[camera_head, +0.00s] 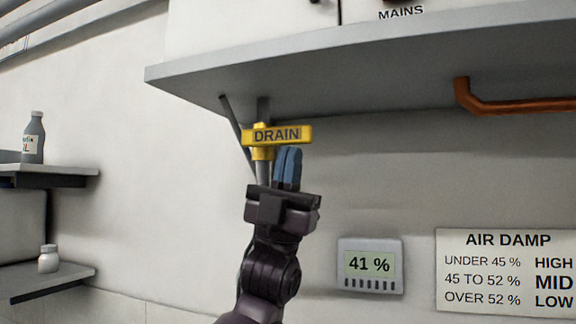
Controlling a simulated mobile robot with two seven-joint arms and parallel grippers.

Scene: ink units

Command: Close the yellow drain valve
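The yellow drain valve (277,135) has a bar handle marked DRAIN and sits under the grey shelf. Its handle lies nearly level, crosswise to the upright grey pipe that shows above and below its yellow body. My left gripper (288,152) reaches up from below. Its two blue fingers are together, with nothing seen between them. The fingertips are just under the right half of the handle, right of the valve body. I cannot tell whether they touch the handle. My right gripper is not in view.
The grey shelf (400,68) overhangs the valve, and an orange-brown pipe (520,105) runs at right. A meter (369,265) reads 41 %. An AIR DAMP sign (507,273) hangs beside it. Small shelves at left hold a grey bottle (33,138) and a white jar (48,260).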

